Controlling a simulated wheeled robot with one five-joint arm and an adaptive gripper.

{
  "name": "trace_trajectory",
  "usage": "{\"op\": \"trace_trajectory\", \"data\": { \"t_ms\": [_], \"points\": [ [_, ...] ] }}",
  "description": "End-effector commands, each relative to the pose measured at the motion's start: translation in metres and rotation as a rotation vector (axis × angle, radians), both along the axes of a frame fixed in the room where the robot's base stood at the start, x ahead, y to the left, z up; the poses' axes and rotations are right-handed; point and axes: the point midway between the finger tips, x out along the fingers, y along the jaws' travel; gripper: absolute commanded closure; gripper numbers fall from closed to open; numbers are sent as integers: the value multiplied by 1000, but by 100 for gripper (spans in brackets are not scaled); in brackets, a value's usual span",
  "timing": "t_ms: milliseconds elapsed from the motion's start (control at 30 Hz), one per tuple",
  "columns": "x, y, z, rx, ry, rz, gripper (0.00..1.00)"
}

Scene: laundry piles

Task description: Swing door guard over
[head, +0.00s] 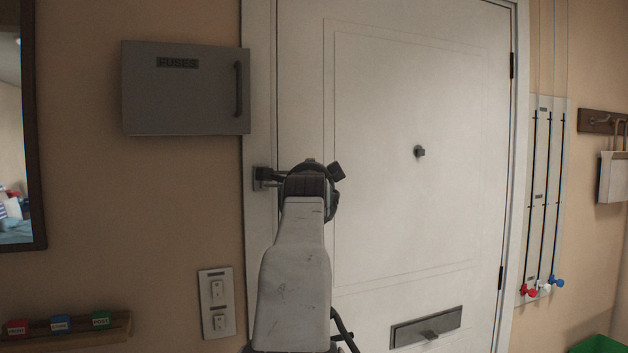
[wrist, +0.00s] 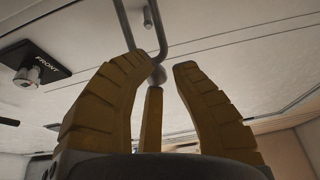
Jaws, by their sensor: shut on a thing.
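The white door (head: 420,210) fills the middle of the head view and looks closed in its frame. The door guard (head: 264,177) has a dark metal mount on the left door frame. Its bar runs right towards my gripper (head: 312,178), which hides the rest. In the wrist view the guard's slim U-shaped metal loop (wrist: 161,28) comes down from the top edge to a round ball end. My gripper's yellow-brown ridged fingers (wrist: 157,80) are closed about that ball end. The exact contact is partly hidden.
A grey fuse box (head: 185,90) hangs left of the door, above a switch plate (head: 217,302). A black plate marked FRONT (wrist: 33,58) with a lock shows in the wrist view.

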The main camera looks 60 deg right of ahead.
Motion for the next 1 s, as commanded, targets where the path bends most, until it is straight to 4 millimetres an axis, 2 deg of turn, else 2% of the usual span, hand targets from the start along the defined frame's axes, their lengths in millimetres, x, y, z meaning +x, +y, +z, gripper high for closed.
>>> {"op": "trace_trajectory", "data": {
  "t_ms": [33, 433, 467, 867, 1000],
  "points": [
    [5, -3, -11, 23, 11, 5, 100],
    [5, -2, -11, 24, 10, 6, 100],
    [5, -2, -11, 24, 10, 6, 75],
    [3, -1, -6, 14, 6, 4, 39],
    [2, -1, -5, 11, 5, 3, 38]
  ]
}}
